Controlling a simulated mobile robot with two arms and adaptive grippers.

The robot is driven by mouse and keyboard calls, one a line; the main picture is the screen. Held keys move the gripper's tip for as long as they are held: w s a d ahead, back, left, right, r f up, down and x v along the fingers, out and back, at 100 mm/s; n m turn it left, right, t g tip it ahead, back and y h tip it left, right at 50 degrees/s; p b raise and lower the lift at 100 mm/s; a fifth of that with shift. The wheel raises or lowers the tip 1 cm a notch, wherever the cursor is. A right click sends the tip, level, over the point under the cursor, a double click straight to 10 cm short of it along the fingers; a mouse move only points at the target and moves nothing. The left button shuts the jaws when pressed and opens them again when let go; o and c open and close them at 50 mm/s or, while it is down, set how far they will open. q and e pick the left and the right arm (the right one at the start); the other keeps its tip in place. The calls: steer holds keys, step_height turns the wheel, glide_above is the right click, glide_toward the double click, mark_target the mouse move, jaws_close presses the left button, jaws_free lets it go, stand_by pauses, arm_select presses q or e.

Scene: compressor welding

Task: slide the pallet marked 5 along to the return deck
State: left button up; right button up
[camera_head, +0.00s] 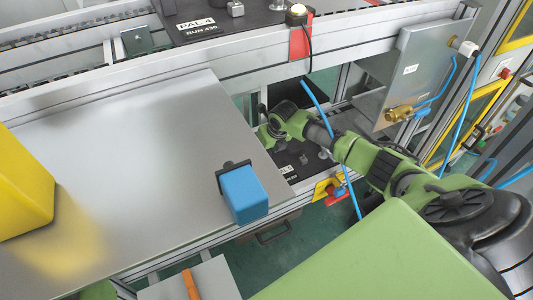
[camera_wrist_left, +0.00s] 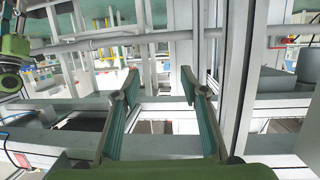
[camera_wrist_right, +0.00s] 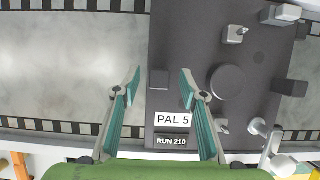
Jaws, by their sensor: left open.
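The dark pallet marked PAL 5, RUN 210 (camera_wrist_right: 185,60) lies below my right gripper in the right wrist view. It bears several small grey fixtures and a round disc. My right gripper (camera_wrist_right: 160,82) is open over the pallet's left edge; a small dark block (camera_wrist_right: 159,80) shows between its fingertips, with gaps on both sides. In the head view the pallet (camera_head: 310,158) is partly hidden by my right arm, low beyond the metal table. My left gripper (camera_wrist_left: 158,82) is open and empty amid aluminium framing. I cannot pick out the return deck.
Pallet PAL 4 (camera_head: 225,22) sits on the upper rail track. A steel table (camera_head: 130,150) carries a blue block (camera_head: 242,194) and a yellow bin (camera_head: 20,190). A grey box (camera_head: 418,65) with blue hoses stands right. Bare track (camera_wrist_right: 75,70) lies left of pallet 5.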

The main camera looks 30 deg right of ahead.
steer(key=shift+x, duration=0.85)
arm_select(q)
steer(key=r, duration=0.1)
steer(key=r+t, duration=0.1)
steer(key=w+r+t, duration=0.1)
steer(key=r, duration=0.1)
steer(key=shift+d+h, duration=0.3)
steer(key=shift+d, duration=0.1)
arm_select(e)
jaws_close()
